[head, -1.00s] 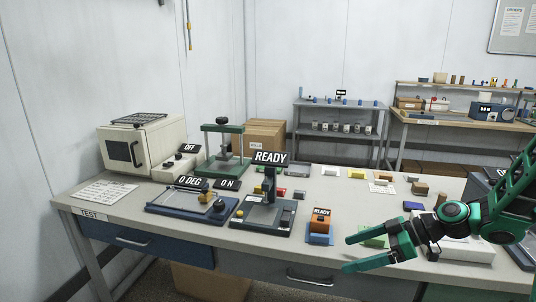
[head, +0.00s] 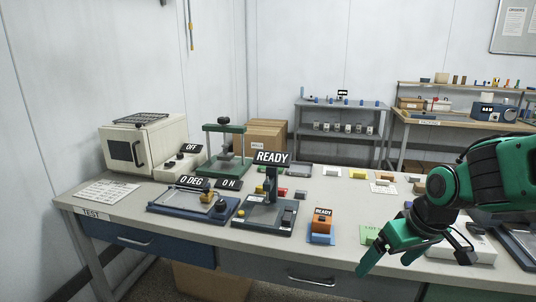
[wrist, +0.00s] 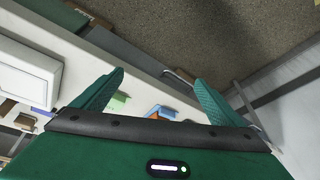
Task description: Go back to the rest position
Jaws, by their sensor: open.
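My gripper (head: 392,260) is on the right of the head view, at the front edge of the workbench, its green fingers pointing down and to the left. In the wrist view my gripper (wrist: 160,92) has its two green fingers spread wide with nothing between them. My green arm reaches in from the right edge of the head view and hides part of the bench's right end.
A green pad (head: 369,234) lies close by my gripper. Shelves (head: 340,118) stand behind.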

